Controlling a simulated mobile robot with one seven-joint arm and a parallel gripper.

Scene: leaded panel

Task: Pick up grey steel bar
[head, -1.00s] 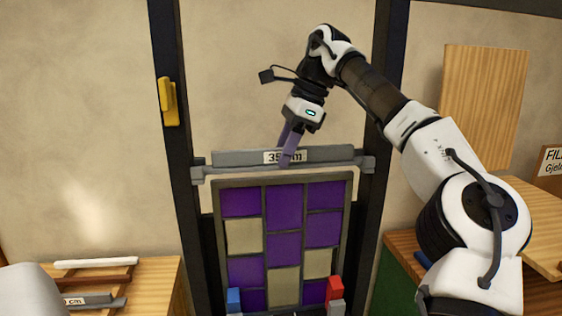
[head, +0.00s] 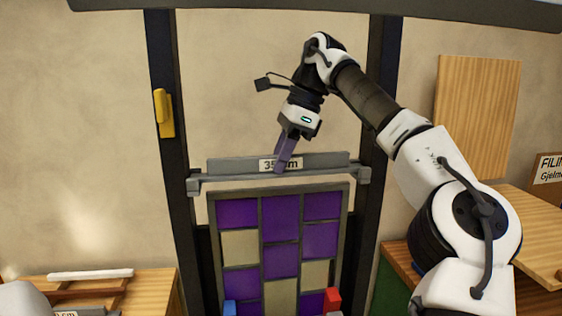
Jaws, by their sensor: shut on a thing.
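The grey steel bar (head: 325,161) is a flat dark-grey strip with a white label reading about "35 cm", partly covered by a finger. It lies level, just above or on a grey rail (head: 235,182) with blocks at both ends; I cannot tell if they touch. My gripper (head: 281,168) comes down from above and is shut on the bar near its middle, over the label. Below the rail stands the leaded panel (head: 281,219) of purple and cream panes in a grey frame.
Dark uprights (head: 168,130) flank the panel, with a yellow piece (head: 163,112) on the left one. The left table (head: 150,290) holds strips and another labelled bar (head: 80,313). Blue and red blocks (head: 333,299) sit at the panel's lower corners. A wooden board (head: 478,115) stands right.

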